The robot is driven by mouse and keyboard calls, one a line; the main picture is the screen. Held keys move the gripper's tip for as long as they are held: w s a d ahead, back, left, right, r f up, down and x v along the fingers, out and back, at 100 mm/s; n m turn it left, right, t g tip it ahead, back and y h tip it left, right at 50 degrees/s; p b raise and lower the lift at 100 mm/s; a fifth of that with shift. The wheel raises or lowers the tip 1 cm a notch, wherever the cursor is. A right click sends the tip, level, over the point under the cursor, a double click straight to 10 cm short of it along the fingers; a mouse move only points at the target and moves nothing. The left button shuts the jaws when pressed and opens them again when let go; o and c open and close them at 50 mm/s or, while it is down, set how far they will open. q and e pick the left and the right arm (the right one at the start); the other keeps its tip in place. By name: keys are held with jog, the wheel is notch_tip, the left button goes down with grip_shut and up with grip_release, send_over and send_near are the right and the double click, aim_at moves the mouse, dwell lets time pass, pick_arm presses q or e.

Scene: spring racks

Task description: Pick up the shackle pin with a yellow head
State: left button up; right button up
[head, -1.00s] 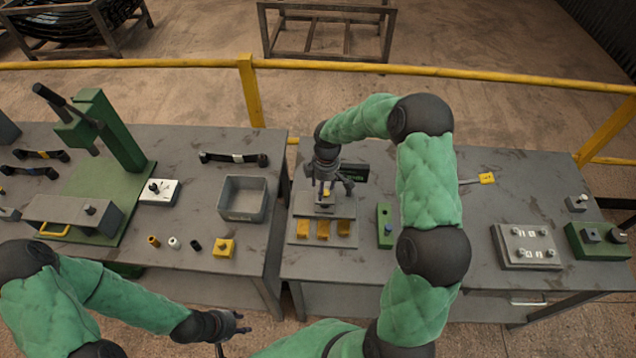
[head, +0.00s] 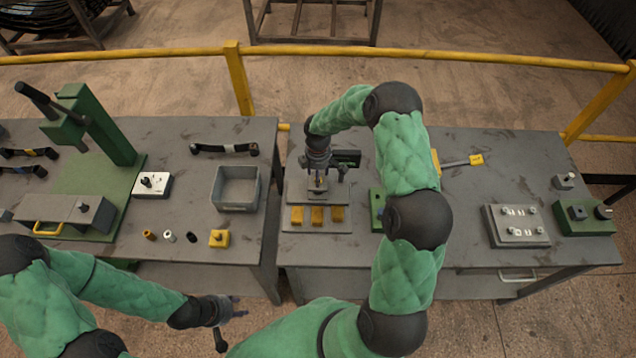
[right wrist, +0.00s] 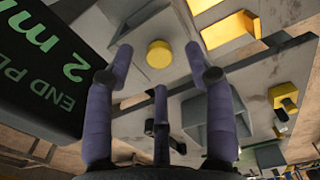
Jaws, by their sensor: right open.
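The yellow-headed shackle pin (right wrist: 158,54) shows in the right wrist view as a round yellow head on a grey plate; its shank is hidden. In the head view it is mostly covered by my right gripper (head: 318,182), which is over the back part of the grey stand (head: 345,225). The right gripper's purple fingers (right wrist: 160,72) are spread, with the yellow head beyond and between their tips, and they hold nothing. My left gripper (head: 229,318) hangs in front of the left table, fingers apart and empty.
Several yellow blocks (head: 317,214) sit on the stand's front. A black display (head: 347,158) stands close behind the right gripper and looms in the wrist view (right wrist: 50,65). A green block (head: 377,205) is to the right. A grey bin (head: 236,188) stands on the left table.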

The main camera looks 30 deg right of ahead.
jog(key=shift+f, duration=0.9)
grip_shut()
notch_tip(320, 180, up, 10)
jog(key=shift+b, duration=0.35)
